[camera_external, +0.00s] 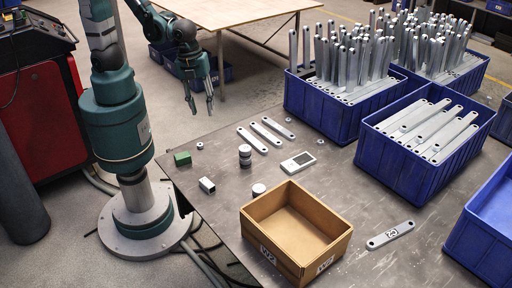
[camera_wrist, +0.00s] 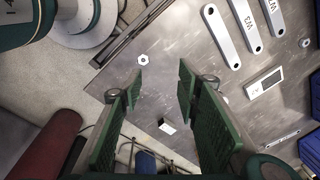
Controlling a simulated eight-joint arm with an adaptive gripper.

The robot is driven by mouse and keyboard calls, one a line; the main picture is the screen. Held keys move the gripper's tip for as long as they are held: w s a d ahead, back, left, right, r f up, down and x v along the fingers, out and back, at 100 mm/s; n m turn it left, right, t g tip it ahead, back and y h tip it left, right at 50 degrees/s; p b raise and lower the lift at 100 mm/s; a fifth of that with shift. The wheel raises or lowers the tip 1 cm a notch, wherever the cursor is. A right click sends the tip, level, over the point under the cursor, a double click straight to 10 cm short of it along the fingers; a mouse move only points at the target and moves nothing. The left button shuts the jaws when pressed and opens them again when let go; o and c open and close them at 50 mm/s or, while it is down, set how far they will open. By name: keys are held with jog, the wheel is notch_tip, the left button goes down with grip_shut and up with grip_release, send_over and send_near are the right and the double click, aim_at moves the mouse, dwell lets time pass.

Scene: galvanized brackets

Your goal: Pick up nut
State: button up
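A small, pale hex nut (camera_wrist: 143,60) with a dark hole lies flat on the grey metal table in the wrist view, just beyond the left fingertip. A small nut-like piece (camera_external: 200,146) lies near the table's left edge in the external view, below my gripper. Other small ring-like pieces lie by the brackets (camera_external: 288,119) and near the display device (camera_external: 320,141). My gripper (camera_external: 201,108) hangs above the table's far left edge, fingers pointing down. In the wrist view my gripper (camera_wrist: 160,78) is open, with nothing between its fingers.
Flat brackets (camera_external: 265,133) lie mid-table beside a device with a display (camera_external: 298,162). A cardboard box (camera_external: 318,266) stands in front; blue bins (camera_external: 425,178) fill the right.

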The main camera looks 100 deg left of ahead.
aim_at(200, 148)
jog(key=shift+s+d+f+m+g+b, duration=0.15)
jog(key=shift+s+d+f+m+g, duration=0.2)
jog(key=shift+f+m, duration=0.7)
jog(key=shift+s+d+f+m+g+b, duration=0.2)
jog(key=shift+s+d+f+m, duration=0.3)
jog(key=shift+f, duration=0.8)
jog(key=shift+s+d+f+m+g+b, duration=0.15)
jog(key=shift+s+d+f+m+g, duration=0.2)
jog(key=shift+f+m, duration=0.75)
jog(key=shift+f, duration=0.2)
jog(key=shift+w+f+b, duration=0.1)
jog(key=shift+f+b, duration=0.4)
jog(key=shift+f, duration=0.7)
jog(key=shift+f, duration=0.1)
jog(key=shift+w+f+b, duration=0.1)
jog(key=shift+f+b, duration=1.05)
jog(key=shift+f, duration=1.35)
jog(key=shift+c, duration=0.5)
jog(key=c, duration=0.8)
